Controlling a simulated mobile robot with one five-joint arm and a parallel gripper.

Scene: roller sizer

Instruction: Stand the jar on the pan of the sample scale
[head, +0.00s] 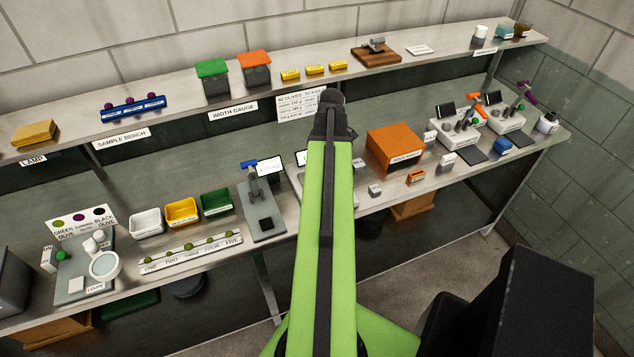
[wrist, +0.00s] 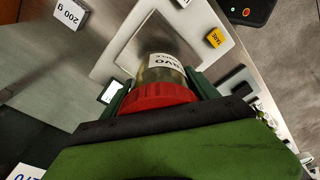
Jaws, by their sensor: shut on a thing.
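The jar (wrist: 162,75) shows in the wrist view, with a red lid (wrist: 158,97), a clear body and a white label whose lettering looks upside down. My gripper (wrist: 160,92) is shut on it, with a green finger at each side near the lid. Beyond the jar's base lies the square metal pan (wrist: 150,32) of the sample scale (wrist: 192,22). I cannot tell whether the base touches the pan. In the head view my arm hides the jar and the gripper, and most of the scale (head: 293,172).
A 200 g block (wrist: 69,14) stands left of the scale. In the head view, an orange box (head: 394,149) stands right of my arm and a grey stand (head: 262,213) left of it.

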